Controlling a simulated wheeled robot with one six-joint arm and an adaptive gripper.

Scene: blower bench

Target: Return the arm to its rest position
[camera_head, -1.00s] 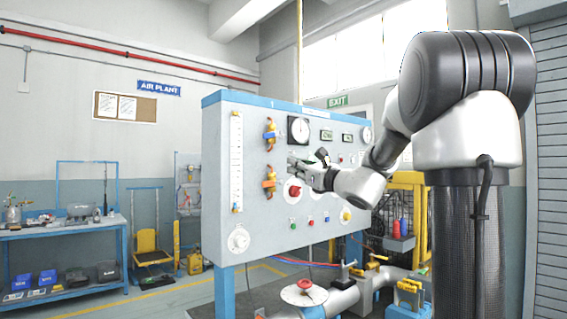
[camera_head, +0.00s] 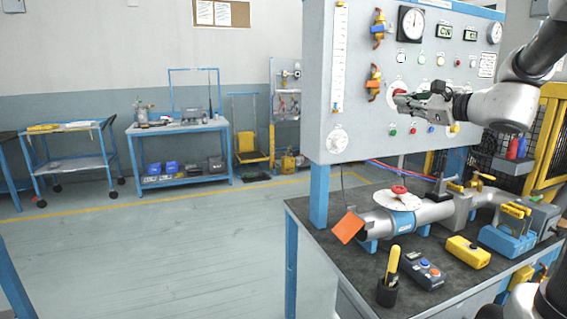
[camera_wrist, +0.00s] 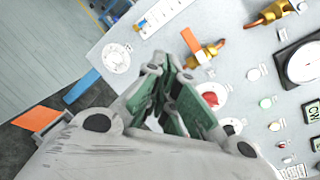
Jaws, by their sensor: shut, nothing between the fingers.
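My gripper (camera_head: 408,102) is held out in front of the grey control panel (camera_head: 350,105) in the head view, at the height of the red knob (camera_head: 398,86). In the wrist view my gripper (camera_wrist: 184,66) has its fingers together with nothing between them. The red knob (camera_wrist: 211,98) shows just right of the fingers there. I cannot tell whether the fingertips touch the panel. My arm (camera_head: 500,104) reaches in from the right edge of the head view.
Below the panel, a dark bench (camera_head: 320,235) carries a pipe with a red-handled valve (camera_head: 399,190), an orange flag (camera_head: 347,228), a yellow box (camera_head: 468,252) and a handheld device (camera_head: 424,270). A yellow cage (camera_head: 552,140) stands right. The floor (camera_head: 180,260) at left is clear.

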